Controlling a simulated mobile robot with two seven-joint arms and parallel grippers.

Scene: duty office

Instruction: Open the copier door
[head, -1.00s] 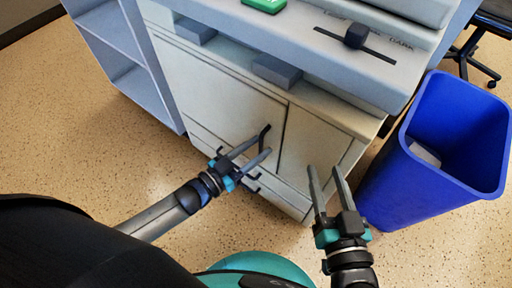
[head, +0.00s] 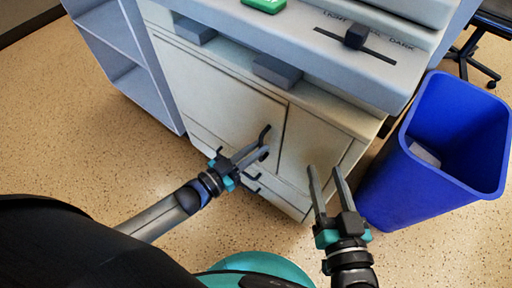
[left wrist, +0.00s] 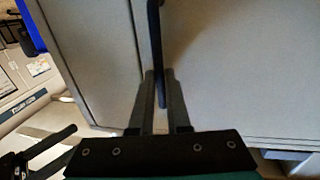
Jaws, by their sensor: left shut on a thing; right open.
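The copier (head: 350,120) stands in front of me, with a wide beige door (head: 215,95) on its front. The door looks closed, flush with the panel to its right. Its dark upright handle (head: 265,134) is near the door's right edge. My left gripper (head: 262,152) is shut on this handle. In the left wrist view the black handle bar (left wrist: 154,40) runs down between the two fingers (left wrist: 160,88), and the door surface (left wrist: 235,60) fills the right side. My right gripper (head: 324,168) is open and empty, in front of the copier's right part.
A blue bin (head: 385,185) stands close to the copier's right side. A grey open shelf (head: 125,50) stands to its left. The speckled floor (head: 80,150) at left is clear.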

